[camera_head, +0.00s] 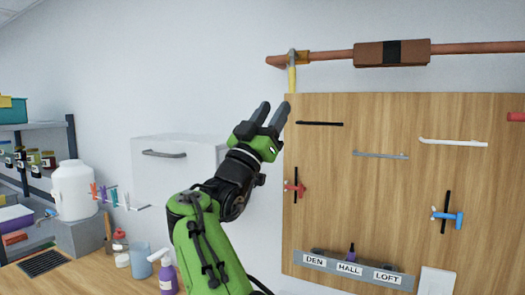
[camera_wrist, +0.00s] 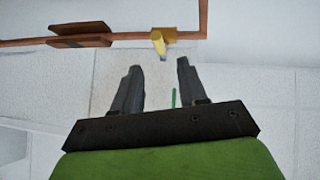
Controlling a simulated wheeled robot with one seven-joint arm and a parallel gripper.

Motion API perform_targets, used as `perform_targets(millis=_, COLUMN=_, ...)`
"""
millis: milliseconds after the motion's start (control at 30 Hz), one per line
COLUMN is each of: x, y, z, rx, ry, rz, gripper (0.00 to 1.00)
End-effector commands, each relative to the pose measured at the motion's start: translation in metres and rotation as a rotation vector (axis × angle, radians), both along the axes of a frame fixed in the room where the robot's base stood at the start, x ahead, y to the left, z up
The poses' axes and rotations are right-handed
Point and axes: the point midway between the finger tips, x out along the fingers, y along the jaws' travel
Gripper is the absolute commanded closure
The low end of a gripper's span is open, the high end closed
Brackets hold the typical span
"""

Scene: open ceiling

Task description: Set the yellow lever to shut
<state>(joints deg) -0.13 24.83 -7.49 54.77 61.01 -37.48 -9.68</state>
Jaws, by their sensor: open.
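The yellow lever (camera_head: 292,80) hangs down from a brass valve (camera_head: 302,57) on the copper pipe, at the top left corner of the wooden board. It points across the run of the pipe. In the wrist view the yellow lever (camera_wrist: 158,43) shows end-on, beyond the fingertips and between them, with the brass fitting (camera_wrist: 172,33) behind it. My gripper (camera_head: 273,112) is open and empty, below and slightly left of the lever, fingers pointing up. In the wrist view my gripper (camera_wrist: 159,67) is apart from the lever.
The copper pipe (camera_head: 335,55) runs right to a brown block with a black band (camera_head: 392,53). The wooden board (camera_head: 390,210) carries several rods and a red valve (camera_head: 295,188) and blue valve (camera_head: 448,216). A white cabinet (camera_head: 178,170) stands left. The wall above the gripper is clear.

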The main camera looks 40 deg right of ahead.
Motion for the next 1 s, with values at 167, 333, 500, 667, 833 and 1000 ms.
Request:
perform_targets(millis=167, x=-0.007, y=0.028, z=-0.032, rx=-0.001, ry=-0.001, rz=0.004, gripper=0.58)
perform_targets(millis=333, x=-0.011, y=0.037, z=-0.038, rx=-0.002, ry=-0.002, rz=0.0, gripper=0.58)
perform_targets(millis=500, x=-0.011, y=0.037, z=-0.037, rx=-0.001, ry=-0.003, rz=-0.001, gripper=0.58)
perform_targets(millis=667, x=-0.01, y=0.037, z=-0.036, rx=-0.002, ry=-0.002, rz=0.0, gripper=0.58)
perform_targets(millis=833, x=-0.01, y=0.035, z=-0.036, rx=0.005, ry=0.001, rz=0.004, gripper=0.58)
perform_targets(millis=1000, x=-0.005, y=0.015, z=-0.051, rx=0.218, ry=0.128, rz=0.188, gripper=0.58)
